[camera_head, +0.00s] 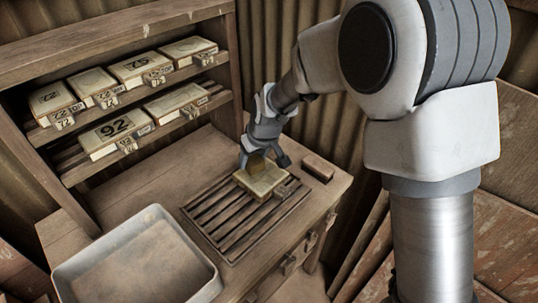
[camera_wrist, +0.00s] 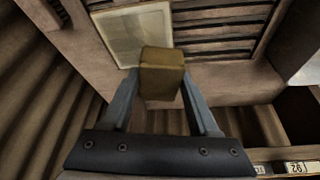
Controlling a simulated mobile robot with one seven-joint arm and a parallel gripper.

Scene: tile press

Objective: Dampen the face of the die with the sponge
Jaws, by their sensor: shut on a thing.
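My gripper (camera_head: 267,160) is shut on a yellow-brown sponge, a small block (camera_head: 256,162). In the wrist view the sponge (camera_wrist: 162,76) sits between the two fingertips (camera_wrist: 160,88). The die (camera_head: 262,181) is a pale, flat square block lying on the slatted rack (camera_head: 222,229). In the wrist view the die's pale face (camera_wrist: 128,28) shows just beyond the sponge, which overlaps its near corner. I cannot tell whether the sponge touches the face.
A shelf (camera_head: 136,86) at the back left holds several numbered pale blocks with tags. A shallow metal tray (camera_head: 140,262) stands at the front left of the bench (camera_head: 120,190). A small dark brown block (camera_head: 318,168) lies right of the rack. Corrugated walls stand close behind.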

